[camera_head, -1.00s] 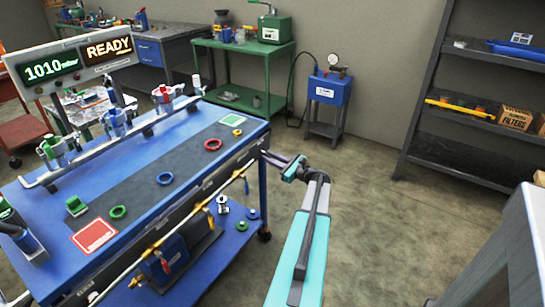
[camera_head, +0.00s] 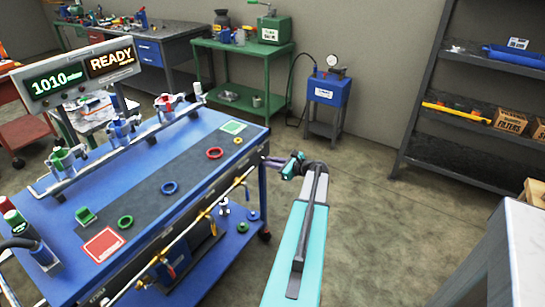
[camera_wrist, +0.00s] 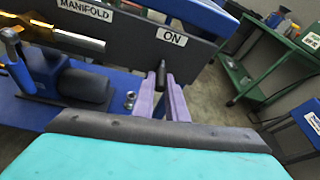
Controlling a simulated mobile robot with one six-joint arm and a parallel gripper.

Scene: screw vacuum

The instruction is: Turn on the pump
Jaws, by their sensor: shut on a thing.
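In the wrist view my gripper (camera_wrist: 160,92) has its purple fingers closed around a thin dark lever (camera_wrist: 161,74) on the bench's dark side panel. A white ON label (camera_wrist: 174,38) sits just above the lever. In the head view my gripper (camera_head: 272,161) is at the right end of the blue bench (camera_head: 215,205); the lever is hidden there. A blue motor-like body, likely the pump (camera_wrist: 75,82), lies on the lower shelf, left of my fingers. The display (camera_head: 85,72) on the bench reads 1010 and READY.
Valves (camera_head: 122,130) stand along the bench's back rail, and coloured rings (camera_head: 168,187) lie on its mat. A blue box with a gauge (camera_head: 328,90) stands by the wall. A dark shelf (camera_head: 455,120) is at right. The floor between is clear.

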